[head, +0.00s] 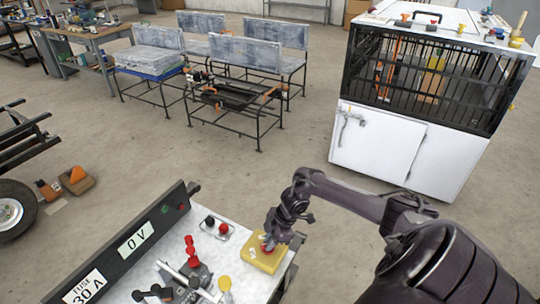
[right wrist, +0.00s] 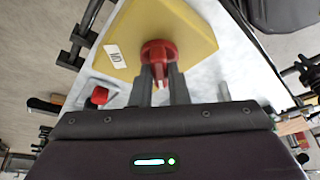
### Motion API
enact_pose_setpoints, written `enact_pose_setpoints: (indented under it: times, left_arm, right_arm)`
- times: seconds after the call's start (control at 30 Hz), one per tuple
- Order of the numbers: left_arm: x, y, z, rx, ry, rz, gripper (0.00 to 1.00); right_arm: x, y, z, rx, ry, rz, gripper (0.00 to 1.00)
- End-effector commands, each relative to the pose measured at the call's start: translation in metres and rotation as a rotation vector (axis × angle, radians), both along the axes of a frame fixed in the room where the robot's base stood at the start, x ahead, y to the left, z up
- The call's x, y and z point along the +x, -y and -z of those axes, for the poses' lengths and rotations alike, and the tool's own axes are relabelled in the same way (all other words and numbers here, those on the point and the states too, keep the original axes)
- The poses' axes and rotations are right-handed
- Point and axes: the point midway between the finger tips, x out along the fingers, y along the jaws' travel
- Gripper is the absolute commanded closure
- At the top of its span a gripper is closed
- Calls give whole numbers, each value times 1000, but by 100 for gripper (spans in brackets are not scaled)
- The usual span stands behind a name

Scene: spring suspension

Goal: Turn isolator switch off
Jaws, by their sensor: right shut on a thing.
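The isolator switch is a yellow box (head: 257,261) on the right part of the white panel top. It also shows in the right wrist view (right wrist: 192,22), with a small white label on its face. Its red round knob (right wrist: 158,48) stands out from the middle of the box. My right gripper (right wrist: 160,75) is shut on the knob, a finger on each side. In the head view my right gripper (head: 270,238) comes down over the box and hides most of the knob. My left gripper is not in view.
Red buttons (head: 217,226) sit left of the yellow box, and levers with red and yellow knobs (head: 190,262) stand nearer. A white caged cabinet (head: 385,155) stands beyond, across open floor.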

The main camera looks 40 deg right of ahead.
Motion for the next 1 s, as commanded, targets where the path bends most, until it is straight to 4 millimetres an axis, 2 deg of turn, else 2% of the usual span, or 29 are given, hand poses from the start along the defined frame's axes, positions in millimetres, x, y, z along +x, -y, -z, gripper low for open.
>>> enact_pose_setpoints:
  times: [0.57, 0.6, 0.73, 1.0]
  left_arm:
    - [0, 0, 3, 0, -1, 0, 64]
    - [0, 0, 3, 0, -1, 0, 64]
    - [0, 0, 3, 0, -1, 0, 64]
    - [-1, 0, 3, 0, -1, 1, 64]
  right_arm:
    - [1, 0, -1, -1, 2, -28, 100]
    - [1, 0, -1, -1, 2, -28, 80]
    - [1, 0, -1, -1, 1, -27, 64]
    - [0, 0, -1, 0, 0, -27, 64]
